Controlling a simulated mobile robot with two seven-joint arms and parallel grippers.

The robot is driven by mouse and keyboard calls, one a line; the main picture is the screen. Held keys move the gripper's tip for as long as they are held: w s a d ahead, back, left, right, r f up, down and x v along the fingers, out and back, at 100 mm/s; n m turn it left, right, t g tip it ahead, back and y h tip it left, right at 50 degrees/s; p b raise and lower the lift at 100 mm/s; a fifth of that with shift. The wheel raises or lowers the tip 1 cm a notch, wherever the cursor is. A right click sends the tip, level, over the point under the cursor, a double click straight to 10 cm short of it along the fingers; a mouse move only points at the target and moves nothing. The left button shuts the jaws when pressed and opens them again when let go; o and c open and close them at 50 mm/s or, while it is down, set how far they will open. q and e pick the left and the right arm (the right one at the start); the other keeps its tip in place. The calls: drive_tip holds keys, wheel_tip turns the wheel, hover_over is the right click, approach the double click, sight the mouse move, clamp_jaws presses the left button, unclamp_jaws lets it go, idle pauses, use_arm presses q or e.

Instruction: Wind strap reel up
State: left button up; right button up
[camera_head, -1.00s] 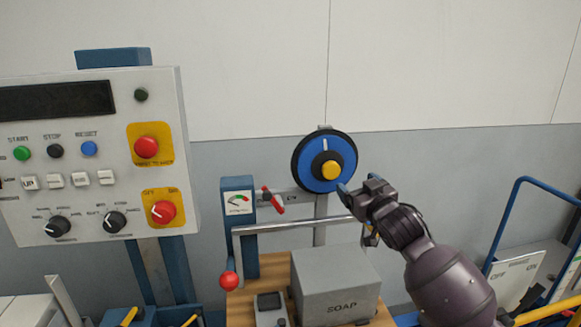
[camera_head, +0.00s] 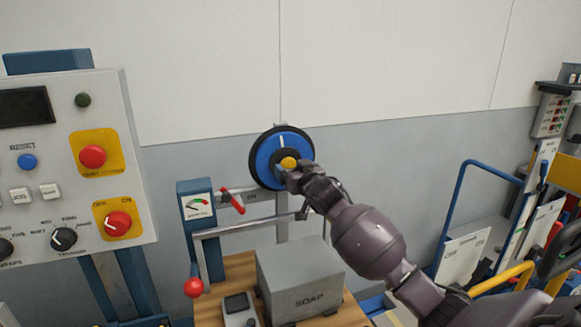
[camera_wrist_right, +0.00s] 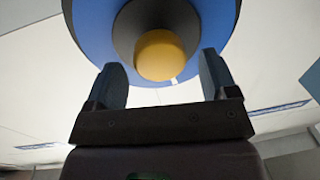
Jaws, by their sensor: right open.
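The strap reel (camera_head: 267,160) is a blue disc with a black rim, a white mark near its top and a yellow knob (camera_head: 288,163) at its centre. It stands on a grey post against the wall. My right gripper (camera_head: 289,172) is at the knob and covers the reel's lower right part in the head view. In the right wrist view the open fingers (camera_wrist_right: 163,82) stand on either side of the yellow knob (camera_wrist_right: 157,55), with gaps showing on both sides. The reel's blue face (camera_wrist_right: 90,25) fills the top there. My left gripper is not in view.
Below the reel, a grey SOAP box (camera_head: 300,283) stands on a wooden top, with a metal bar with a red ball end (camera_head: 193,288) beside it. A gauge (camera_head: 197,205) and red lever (camera_head: 236,202) are left. A control panel (camera_head: 70,190) stands further left.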

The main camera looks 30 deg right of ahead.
drive_tip(key=shift+w+d, duration=0.15)
drive_tip(key=shift+w, duration=0.7)
